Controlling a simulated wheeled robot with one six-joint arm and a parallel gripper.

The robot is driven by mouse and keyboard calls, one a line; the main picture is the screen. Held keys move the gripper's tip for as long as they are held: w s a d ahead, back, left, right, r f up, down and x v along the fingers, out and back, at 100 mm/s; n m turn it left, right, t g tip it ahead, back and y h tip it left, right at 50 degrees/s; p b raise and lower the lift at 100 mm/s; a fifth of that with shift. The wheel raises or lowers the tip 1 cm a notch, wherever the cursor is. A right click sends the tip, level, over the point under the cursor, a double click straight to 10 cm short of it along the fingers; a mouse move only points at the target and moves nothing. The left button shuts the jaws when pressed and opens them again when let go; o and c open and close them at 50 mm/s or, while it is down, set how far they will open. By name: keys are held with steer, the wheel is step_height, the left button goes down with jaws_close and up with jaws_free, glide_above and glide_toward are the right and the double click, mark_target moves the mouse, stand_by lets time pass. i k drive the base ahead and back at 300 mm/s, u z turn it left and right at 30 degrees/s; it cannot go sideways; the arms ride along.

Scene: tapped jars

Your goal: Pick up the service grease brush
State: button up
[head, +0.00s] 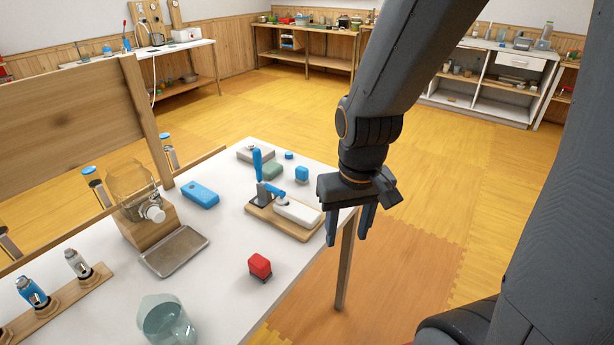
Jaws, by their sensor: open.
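I cannot tell for sure which thing is the service grease brush. A blue upright handle (257,163) rises from a small dark block (264,195) on a wooden board (265,218); it may be the brush, but its lower end is not clear. A small red block with a dark underside (260,264) stands alone nearer the front of the white table (215,285). My gripper (349,228) is open and empty, fingers pointing down. In the picture it is at the table's right edge, right of the board and apart from both things.
The board also carries a white block (297,212) with a blue end. A glass jar with a tap (133,190) stands on a wooden stand over a metal tray (174,251). A blue box (200,195) and a clear glass vessel (166,322) stand on the table. The front right tabletop is bare.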

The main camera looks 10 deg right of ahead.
mark_target(301, 174)
steer(key=z, duration=0.4)
steer(key=i, duration=0.95)
steer(key=z, duration=0.2)
